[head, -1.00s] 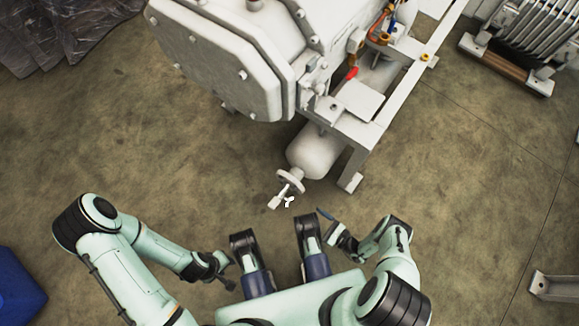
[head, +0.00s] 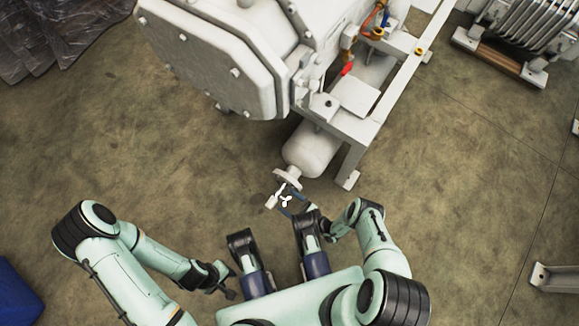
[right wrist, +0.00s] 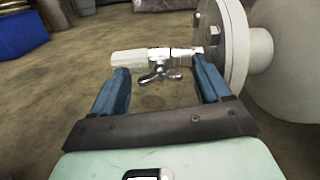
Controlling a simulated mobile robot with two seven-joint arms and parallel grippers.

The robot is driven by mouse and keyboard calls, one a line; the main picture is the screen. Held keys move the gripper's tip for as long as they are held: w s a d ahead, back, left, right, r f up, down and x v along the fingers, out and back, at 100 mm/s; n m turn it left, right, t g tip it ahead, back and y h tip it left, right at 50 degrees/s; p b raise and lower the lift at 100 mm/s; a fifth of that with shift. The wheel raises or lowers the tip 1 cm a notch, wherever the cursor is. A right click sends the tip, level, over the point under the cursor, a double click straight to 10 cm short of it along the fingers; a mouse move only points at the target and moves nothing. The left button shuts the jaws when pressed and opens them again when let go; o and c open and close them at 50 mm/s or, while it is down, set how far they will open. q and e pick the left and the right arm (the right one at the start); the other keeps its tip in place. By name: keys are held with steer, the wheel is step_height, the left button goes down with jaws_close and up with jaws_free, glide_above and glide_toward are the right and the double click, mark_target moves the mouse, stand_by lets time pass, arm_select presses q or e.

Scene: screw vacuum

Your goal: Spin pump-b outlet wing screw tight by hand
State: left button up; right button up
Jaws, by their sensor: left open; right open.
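My left gripper (head: 224,285) is open and empty, low at the left, away from the pump.
A round flange (right wrist: 222,42) stands close beside the right finger in the right wrist view. The white pump housing (head: 215,60) and its frame (head: 385,105) fill the top of the head view.

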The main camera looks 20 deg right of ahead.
steer(key=c, duration=1.1)
steer(key=shift+o, duration=0.2)
steer(key=shift+m, duration=0.3)
steer(key=shift+d+m, duration=0.15)
steer(key=shift+m, duration=2.95)
steer(key=o, duration=1.1)
steer(key=shift+c, duration=0.2)
